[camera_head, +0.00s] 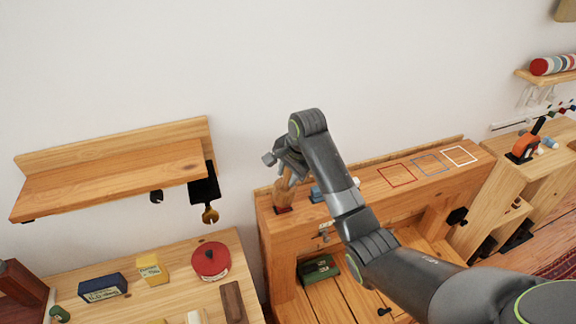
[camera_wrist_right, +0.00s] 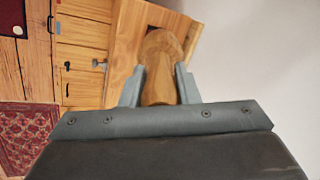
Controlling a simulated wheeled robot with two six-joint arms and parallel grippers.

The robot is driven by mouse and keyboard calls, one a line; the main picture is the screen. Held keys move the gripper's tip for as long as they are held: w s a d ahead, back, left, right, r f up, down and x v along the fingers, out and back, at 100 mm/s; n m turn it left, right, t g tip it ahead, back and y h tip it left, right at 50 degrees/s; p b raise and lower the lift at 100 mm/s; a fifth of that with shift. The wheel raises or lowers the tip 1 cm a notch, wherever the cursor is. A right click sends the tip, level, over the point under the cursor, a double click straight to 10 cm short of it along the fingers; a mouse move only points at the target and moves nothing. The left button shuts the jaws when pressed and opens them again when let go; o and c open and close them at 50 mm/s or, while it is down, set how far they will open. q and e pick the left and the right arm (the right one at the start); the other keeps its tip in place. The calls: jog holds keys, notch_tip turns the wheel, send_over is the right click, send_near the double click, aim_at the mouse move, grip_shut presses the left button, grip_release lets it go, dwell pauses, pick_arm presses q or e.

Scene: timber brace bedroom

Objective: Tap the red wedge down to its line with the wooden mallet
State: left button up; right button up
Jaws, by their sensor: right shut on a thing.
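My right gripper (camera_head: 287,166) is over the left end of the wooden bench (camera_head: 340,206) in the head view. It is shut on a brown wooden piece, which looks like the wooden mallet (camera_head: 283,189). In the right wrist view the mallet (camera_wrist_right: 161,62) sits between the two fingers of the gripper (camera_wrist_right: 160,82). A small red patch (camera_head: 282,209) shows on the bench top just below the mallet; it may be the red wedge, but it is mostly covered. Its line cannot be made out. I cannot tell whether mallet and red patch touch. My left gripper is not in view.
A small blue thing (camera_head: 319,193) lies right of the mallet. Red (camera_head: 396,174), blue and white outlined squares mark the clear bench top. A wooden shelf (camera_head: 110,178) hangs at left. A lower table holds a red round tin (camera_head: 210,261) and small boxes.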

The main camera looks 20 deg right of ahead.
jog(key=shift+w+r, duration=0.15)
jog(key=shift+r, duration=0.2)
jog(key=shift+r+p, duration=0.4)
jog(key=shift+r, duration=1.4)
jog(key=shift+f, duration=0.1)
jog(key=shift+f, duration=0.5)
